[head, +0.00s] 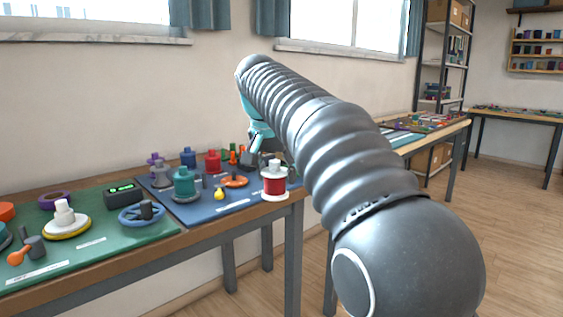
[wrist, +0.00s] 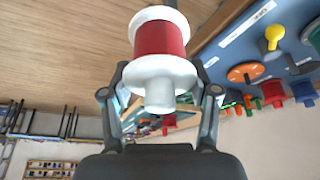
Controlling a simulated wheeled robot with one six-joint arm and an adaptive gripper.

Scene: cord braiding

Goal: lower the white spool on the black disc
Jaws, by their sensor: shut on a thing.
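A white spool with a broad red band (wrist: 160,40) is between the fingers of my gripper (wrist: 160,92) in the wrist view. Its white knob points toward the palm, and the fingers are shut on it. In the head view the spool (head: 274,184) is upright at the front right corner of the blue mat, with its white lower flange near the table edge. I cannot tell whether it touches the mat. My gripper (head: 257,143) is partly hidden there behind my arm. I cannot pick out a black disc clearly.
Close to the left on the blue mat (head: 232,207) stand a teal spool (head: 184,182), a yellow pear-shaped piece (head: 219,194), an orange disc (head: 234,181) and a red spool (head: 213,162). The green mat (head: 110,245) holds a blue wheel (head: 141,216) and a dark box (head: 124,194).

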